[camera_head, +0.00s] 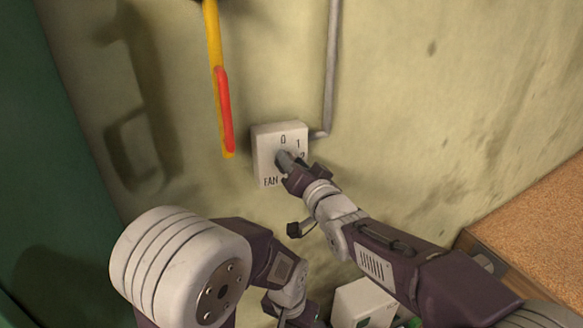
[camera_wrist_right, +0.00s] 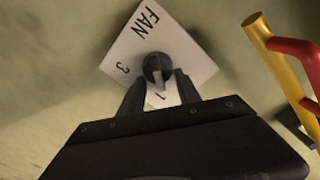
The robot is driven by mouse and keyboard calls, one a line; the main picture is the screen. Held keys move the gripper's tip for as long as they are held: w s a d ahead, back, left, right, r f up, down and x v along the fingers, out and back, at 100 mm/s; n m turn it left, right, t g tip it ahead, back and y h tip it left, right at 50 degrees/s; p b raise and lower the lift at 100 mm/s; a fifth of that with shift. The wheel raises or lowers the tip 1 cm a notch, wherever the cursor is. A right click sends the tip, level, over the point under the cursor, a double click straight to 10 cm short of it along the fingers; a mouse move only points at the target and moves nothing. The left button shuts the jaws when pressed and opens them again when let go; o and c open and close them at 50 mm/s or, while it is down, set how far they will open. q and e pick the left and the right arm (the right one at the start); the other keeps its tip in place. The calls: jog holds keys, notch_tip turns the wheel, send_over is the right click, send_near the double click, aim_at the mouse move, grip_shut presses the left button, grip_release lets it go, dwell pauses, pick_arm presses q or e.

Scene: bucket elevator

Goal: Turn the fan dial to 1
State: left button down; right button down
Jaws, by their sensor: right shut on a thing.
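The fan box (camera_head: 262,160) is a pale wall box marked FAN, with numbers around a round grey dial (camera_head: 284,160). My right gripper (camera_head: 289,167) is shut on the dial. In the right wrist view, the dial (camera_wrist_right: 157,66) sits between the two fingertips (camera_wrist_right: 160,85). There the 3 lies to the left and the 1 below the dial, near a pale mark on it. I cannot tell exactly which number the dial points to. My left gripper (camera_head: 290,312) is low in the head view, partly cut off, and its fingertips are not clear.
A yellow bar (camera_head: 213,45) with a red part (camera_head: 224,110) hangs just left of the fan box. A grey conduit (camera_head: 331,65) runs up the wall from the box. Another pale box (camera_head: 358,298) is below my right arm. A brown surface (camera_head: 535,230) is at right.

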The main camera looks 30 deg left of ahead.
jog(key=shift+f+m, duration=0.15)
jog(key=shift+m, duration=0.65)
jog(key=shift+w, duration=0.1)
jog(key=c, duration=0.9)
grip_release()
jog(key=shift+d, duration=0.1)
jog(key=b+v, duration=0.3)
jog(key=v, duration=0.6)
jog(key=shift+b, duration=0.3)
jog(key=shift+d, duration=0.1)
